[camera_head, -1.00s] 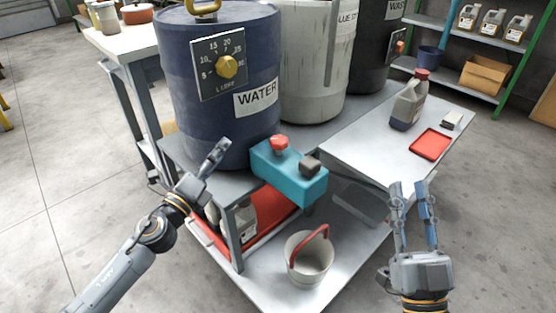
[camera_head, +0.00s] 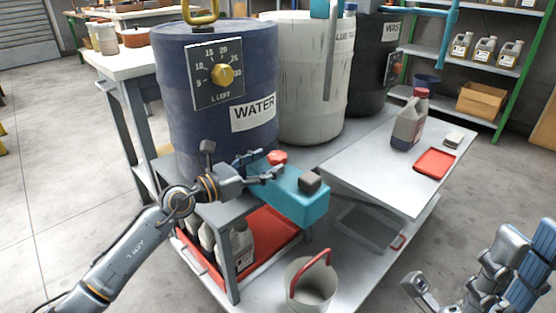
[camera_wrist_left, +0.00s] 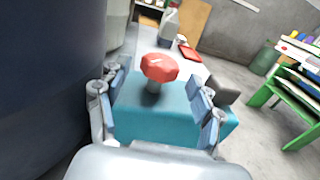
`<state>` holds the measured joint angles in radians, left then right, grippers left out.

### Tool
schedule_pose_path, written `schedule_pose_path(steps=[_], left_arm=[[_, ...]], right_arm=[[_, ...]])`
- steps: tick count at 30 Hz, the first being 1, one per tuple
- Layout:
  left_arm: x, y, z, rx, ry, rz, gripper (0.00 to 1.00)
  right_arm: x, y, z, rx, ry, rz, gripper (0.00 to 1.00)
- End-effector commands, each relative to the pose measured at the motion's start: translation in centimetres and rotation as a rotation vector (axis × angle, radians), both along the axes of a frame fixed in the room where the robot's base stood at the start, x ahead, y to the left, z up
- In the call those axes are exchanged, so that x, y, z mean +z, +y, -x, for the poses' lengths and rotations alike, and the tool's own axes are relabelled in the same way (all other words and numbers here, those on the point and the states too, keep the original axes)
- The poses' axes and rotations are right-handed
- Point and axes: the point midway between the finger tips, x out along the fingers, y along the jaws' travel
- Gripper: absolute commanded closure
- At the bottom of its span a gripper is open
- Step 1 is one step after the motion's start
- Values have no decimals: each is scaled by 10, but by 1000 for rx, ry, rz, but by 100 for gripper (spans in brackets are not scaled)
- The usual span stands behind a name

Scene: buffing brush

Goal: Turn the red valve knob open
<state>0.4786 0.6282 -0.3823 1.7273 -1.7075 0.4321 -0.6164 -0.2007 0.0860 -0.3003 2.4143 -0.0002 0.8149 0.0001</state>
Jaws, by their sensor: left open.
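The red valve knob (camera_head: 277,157) sits on top of a teal box (camera_head: 296,203) at the edge of the bench, in front of the blue WATER drum. My left gripper (camera_head: 264,166) is open and close to the knob, on its left side. In the left wrist view the red knob (camera_wrist_left: 160,68) on its grey stem stands upright, roughly midway between the open fingers and beyond them. I see no contact with it. My right gripper (camera_head: 470,275) is at the lower right, far from the knob, with its fingers apart and nothing visible between them.
The blue drum (camera_head: 228,140) stands close behind my left gripper. A dark block (camera_head: 310,181) sits on the teal box beside the knob. A bucket (camera_head: 312,285) stands below. A jug (camera_head: 409,122) and red tray (camera_head: 434,163) are on the bench at right.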

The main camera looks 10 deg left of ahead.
Motion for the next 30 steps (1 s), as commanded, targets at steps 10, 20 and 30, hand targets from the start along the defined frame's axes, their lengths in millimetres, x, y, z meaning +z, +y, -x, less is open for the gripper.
schedule_pose_path(steps=[10,20,30], left_arm=[[-1,-26,-31,-1,0,0,33],[0,-27,-33,0,1,1,37],[0,-27,-32,0,1,1,89]], right_arm=[[3,1,-2,-2,-29,4,72],[5,1,-2,-2,-32,3,72],[6,1,-1,-2,-35,2,72]])
